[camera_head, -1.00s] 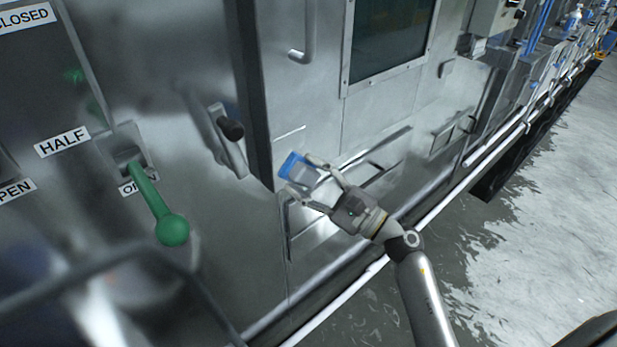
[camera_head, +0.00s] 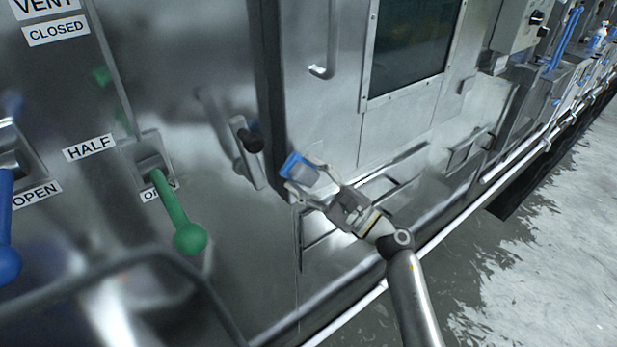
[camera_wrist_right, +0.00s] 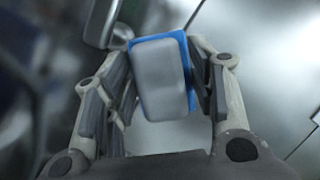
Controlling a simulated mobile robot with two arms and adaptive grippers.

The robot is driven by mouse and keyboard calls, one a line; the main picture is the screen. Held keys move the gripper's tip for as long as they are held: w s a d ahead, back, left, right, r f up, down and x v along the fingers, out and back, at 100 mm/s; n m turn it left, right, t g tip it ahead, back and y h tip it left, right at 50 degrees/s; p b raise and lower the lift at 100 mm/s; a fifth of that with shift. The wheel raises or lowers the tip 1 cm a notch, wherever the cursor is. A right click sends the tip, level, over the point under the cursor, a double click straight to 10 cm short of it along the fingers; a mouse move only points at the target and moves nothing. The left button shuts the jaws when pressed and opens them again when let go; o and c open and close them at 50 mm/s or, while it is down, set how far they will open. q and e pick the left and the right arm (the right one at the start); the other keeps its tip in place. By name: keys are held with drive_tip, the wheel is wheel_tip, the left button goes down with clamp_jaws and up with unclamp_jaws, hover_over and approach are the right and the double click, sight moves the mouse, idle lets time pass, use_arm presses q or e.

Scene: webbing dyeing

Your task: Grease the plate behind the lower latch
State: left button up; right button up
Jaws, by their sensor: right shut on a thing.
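My right gripper (camera_head: 307,182) is shut on a small block with a blue edge and a pale grey face (camera_head: 299,169). In the right wrist view the block (camera_wrist_right: 162,75) sits between the two fingers (camera_wrist_right: 165,90). The lower latch, a black knob (camera_head: 251,141) on an upright metal plate (camera_head: 243,160), is on the steel wall just left of the block. The block appears apart from it, in front of the dark vertical door edge. The wall behind the knob is partly hidden. My left gripper is not in view.
A green lever (camera_head: 176,215) and a blue lever (camera_head: 6,232) stick out from the panel at left. A bent metal handle (camera_head: 322,62) and a dark window (camera_head: 408,45) are above. A white rail (camera_head: 440,232) runs low along the machine. Wet floor (camera_head: 510,270) is open at right.

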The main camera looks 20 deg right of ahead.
drive_tip(key=shift+w+a+b, duration=0.3)
drive_tip(key=shift+w+b, duration=0.25)
drive_tip(key=shift+w, duration=0.35)
idle(0.3)
